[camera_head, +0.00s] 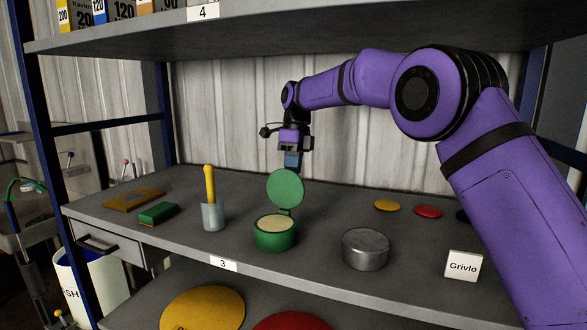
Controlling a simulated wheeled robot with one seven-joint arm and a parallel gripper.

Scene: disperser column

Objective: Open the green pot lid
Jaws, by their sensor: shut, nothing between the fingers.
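The green pot (274,238) stands on the grey shelf, left of the metal pot. Its round green lid (286,188) stands upright on a hinge at the back rim, so the pot is open and its pale inside shows. My gripper (292,166) is behind and above the lid, pointing down. Its fingers are shut and hold nothing. The fingertips are partly hidden behind the top of the lid, and I cannot tell whether they touch it.
A metal pot (366,248) and a white name sign (463,265) stand to the right. A glass with a yellow-handled tool (210,190) and a green block (159,213) are left. Yellow (387,205) and red (428,211) discs lie behind. An upper shelf (300,27) hangs overhead.

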